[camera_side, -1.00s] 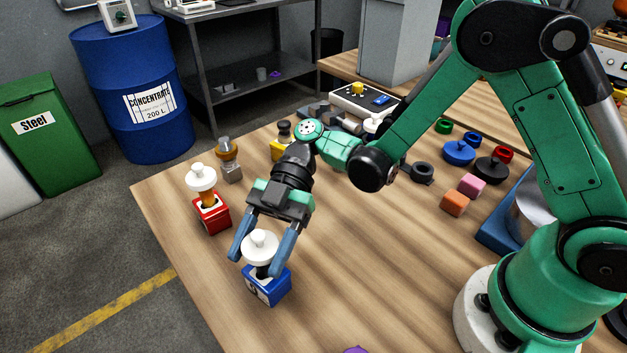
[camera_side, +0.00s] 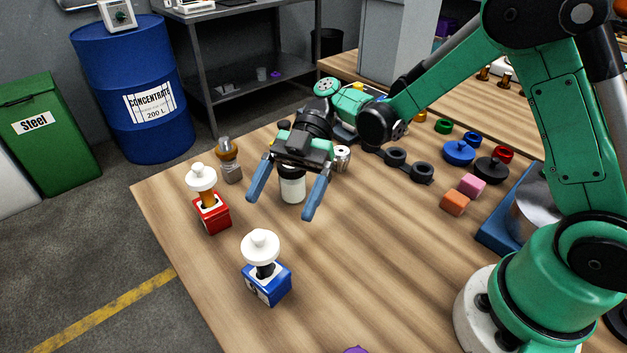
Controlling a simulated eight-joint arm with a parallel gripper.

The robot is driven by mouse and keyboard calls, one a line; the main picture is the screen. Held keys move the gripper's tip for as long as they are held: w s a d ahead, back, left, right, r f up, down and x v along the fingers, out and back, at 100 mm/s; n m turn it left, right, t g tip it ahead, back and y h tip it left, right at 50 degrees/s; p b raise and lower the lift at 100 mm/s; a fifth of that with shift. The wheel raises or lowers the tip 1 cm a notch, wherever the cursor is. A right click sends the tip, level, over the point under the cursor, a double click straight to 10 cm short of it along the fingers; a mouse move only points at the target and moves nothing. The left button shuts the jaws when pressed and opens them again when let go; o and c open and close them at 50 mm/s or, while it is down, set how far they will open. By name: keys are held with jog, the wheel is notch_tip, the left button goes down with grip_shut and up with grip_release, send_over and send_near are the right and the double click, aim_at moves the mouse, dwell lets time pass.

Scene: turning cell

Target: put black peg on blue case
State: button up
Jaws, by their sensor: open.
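The blue case (camera_side: 268,286) stands near the front left edge of the table. A black peg (camera_side: 265,270) stands upright in its top, with a white knobbed cap (camera_side: 260,246) on the peg. My gripper (camera_side: 283,206) is open, behind and above the blue case, clear of it and of the peg. A white cylinder (camera_side: 292,189) shows between its fingers; I cannot tell whether they touch it. The gripper body hides the cylinder's top.
A red case (camera_side: 213,217) with an orange peg (camera_side: 208,198) and a white cap (camera_side: 201,178) stands left. A grey block with a brown top (camera_side: 230,160) is behind it. Pink (camera_side: 472,185) and orange (camera_side: 454,203) blocks lie right.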

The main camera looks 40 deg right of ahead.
jog(key=s+d+r+m+t+h, duration=0.1)
jog(key=d+r+m+t+h, duration=0.1)
jog(key=d+m+t+h, duration=0.4)
jog(key=s+d+r+m+t+h, duration=0.1)
jog(key=d+m+t+h, duration=0.5)
jog(key=m, duration=1)
jog(key=shift+s+d+r+m+t, duration=0.4)
jog(key=shift+s+d, duration=0.2)
jog(key=shift+d, duration=0.15)
